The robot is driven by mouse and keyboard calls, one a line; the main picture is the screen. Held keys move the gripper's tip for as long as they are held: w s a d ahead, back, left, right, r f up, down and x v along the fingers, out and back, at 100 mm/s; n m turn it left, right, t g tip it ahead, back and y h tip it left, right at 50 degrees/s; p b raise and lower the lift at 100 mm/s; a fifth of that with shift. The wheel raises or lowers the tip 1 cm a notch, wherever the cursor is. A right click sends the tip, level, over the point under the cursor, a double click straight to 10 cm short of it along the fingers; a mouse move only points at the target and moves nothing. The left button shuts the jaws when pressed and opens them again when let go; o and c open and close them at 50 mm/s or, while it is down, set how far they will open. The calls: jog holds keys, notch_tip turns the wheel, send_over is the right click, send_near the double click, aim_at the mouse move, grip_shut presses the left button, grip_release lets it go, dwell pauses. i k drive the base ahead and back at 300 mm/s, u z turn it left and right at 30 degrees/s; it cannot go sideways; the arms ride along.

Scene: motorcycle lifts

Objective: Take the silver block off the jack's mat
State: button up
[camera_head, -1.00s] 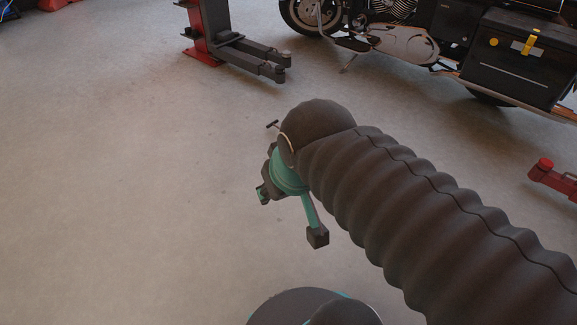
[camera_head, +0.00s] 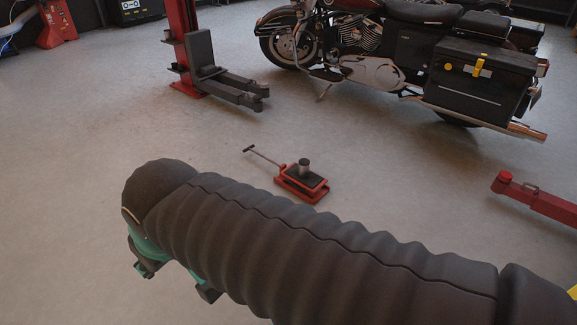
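The silver block (camera_head: 304,165) is a small upright cylinder on the dark mat (camera_head: 291,178) of a low red jack (camera_head: 312,196). The jack stands on the floor near the middle of the view, with its handle (camera_head: 263,157) reaching to the upper left. My gripper (camera_head: 172,283) is at the lower left, nearer to me than the jack and well apart from it. My dark ribbed arm covers much of the gripper. One finger shows at the left and part of another below the arm, with a gap between them.
A motorcycle (camera_head: 400,70) with a black side case stands behind the jack. A red lift post (camera_head: 183,45) with dark arms is at the upper left. A red lift arm (camera_head: 535,200) reaches in from the right. The floor (camera_head: 70,170) at left is clear.

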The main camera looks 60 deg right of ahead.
aim_at(304, 168)
jog(key=u, duration=0.05)
jog(key=i, duration=1.75)
jog(key=z, duration=0.9)
jog(key=i, duration=0.95)
jog(key=z, duration=1.45)
jog(key=i, duration=0.45)
jog(key=z, duration=0.4)
